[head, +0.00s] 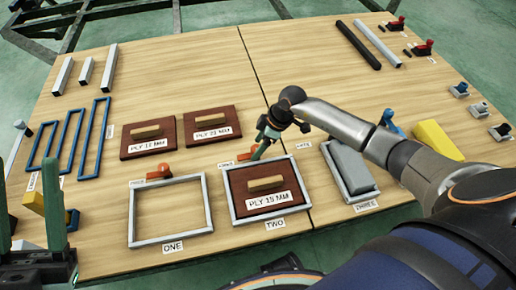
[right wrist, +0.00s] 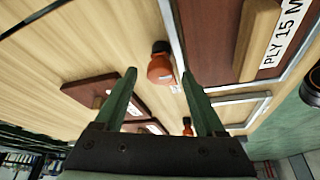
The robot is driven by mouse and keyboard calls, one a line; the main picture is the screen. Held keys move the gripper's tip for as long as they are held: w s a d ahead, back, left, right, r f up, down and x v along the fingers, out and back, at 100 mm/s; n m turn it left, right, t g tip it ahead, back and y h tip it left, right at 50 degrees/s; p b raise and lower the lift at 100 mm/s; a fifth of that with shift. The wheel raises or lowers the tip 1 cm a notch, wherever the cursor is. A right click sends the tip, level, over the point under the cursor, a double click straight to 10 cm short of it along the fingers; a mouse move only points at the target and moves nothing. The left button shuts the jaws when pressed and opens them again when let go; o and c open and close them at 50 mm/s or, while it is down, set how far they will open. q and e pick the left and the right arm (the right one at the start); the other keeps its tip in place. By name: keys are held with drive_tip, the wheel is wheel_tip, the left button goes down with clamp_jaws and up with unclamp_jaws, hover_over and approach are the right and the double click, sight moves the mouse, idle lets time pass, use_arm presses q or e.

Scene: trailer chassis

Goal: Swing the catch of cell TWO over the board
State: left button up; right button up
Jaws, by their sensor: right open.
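Cell TWO is a grey frame (head: 236,207) holding a dark red-brown board (head: 285,183) labelled PLY 15 MM with a wooden grip. Its orange catch (head: 246,156) sits at the frame's far edge, partly hidden by my right gripper. In the right wrist view the catch (right wrist: 160,70) lies beside the frame, off the board (right wrist: 224,38), between and beyond the finger lines. My right gripper (head: 257,153) is open and empty, close above the catch; it also shows in the right wrist view (right wrist: 166,82). My left gripper (head: 28,200) stands at the lower left with fingers apart.
Empty cell ONE (head: 133,215) with an orange catch (head: 159,173) is to the left. Cell THREE (head: 331,172) holds a grey block (head: 350,168) at the right. Two red-brown boards (head: 152,140) (head: 212,124) lie behind. Blue frames (head: 95,140) lie left. The table's middle back is clear.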

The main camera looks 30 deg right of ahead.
drive_tip(key=shift+w+f, duration=0.1)
drive_tip(key=shift+f, duration=0.1)
clamp_jaws()
idle(0.6)
